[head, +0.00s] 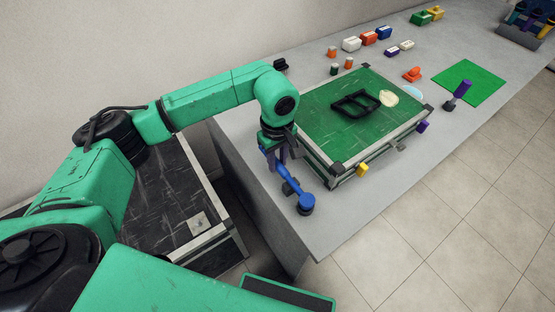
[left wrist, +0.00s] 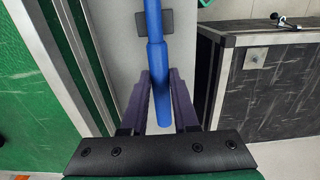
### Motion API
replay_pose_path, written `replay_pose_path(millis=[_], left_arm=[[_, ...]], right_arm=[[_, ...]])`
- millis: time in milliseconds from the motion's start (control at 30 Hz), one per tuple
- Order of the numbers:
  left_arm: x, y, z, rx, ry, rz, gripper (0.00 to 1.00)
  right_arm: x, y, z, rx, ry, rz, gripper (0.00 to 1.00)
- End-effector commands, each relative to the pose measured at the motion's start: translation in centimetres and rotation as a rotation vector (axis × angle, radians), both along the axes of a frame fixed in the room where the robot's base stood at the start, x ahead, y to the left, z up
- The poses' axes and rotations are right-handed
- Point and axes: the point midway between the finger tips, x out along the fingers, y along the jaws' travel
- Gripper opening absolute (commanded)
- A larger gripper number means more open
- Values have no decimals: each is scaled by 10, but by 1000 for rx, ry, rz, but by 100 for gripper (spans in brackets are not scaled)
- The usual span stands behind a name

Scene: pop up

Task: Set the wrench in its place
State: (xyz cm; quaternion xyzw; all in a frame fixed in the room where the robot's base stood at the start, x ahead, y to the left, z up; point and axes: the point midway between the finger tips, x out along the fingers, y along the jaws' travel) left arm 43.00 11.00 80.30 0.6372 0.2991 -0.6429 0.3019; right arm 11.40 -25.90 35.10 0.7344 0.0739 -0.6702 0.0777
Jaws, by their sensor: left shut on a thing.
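My left gripper (head: 282,156) is shut on a long blue tool, the wrench (head: 294,187), over the near left end of the grey table. A small dark block sits along its shaft and a dark round piece is at its lower right end. In the left wrist view the wrench (left wrist: 154,60) runs between the purple fingers (left wrist: 160,90), with a dark square piece behind its upper part. I cannot tell whether it touches the table. No clearly marked place for the wrench can be made out. My right gripper is out of view.
A green-topped case (head: 322,124) with a black frame (head: 355,105) on it stands right beside the gripper. A purple-handled tool (head: 457,94) stands by a green mat (head: 478,84). Several coloured blocks line the table's back. A black case (head: 170,205) stands left of the table.

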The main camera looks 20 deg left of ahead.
Motion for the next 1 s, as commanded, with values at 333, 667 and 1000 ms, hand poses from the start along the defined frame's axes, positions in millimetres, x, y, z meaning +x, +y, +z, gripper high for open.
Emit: replay_pose_path(millis=[333, 667, 1000], left_arm=[[0, 0, 0, 0, 0, 0, 63], [0, 0, 2, 1, 0, 0, 63], [2, 0, 79, 0, -6, 0, 63]], right_arm=[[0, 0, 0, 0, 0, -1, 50], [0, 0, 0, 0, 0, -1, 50], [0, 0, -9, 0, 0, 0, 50]])
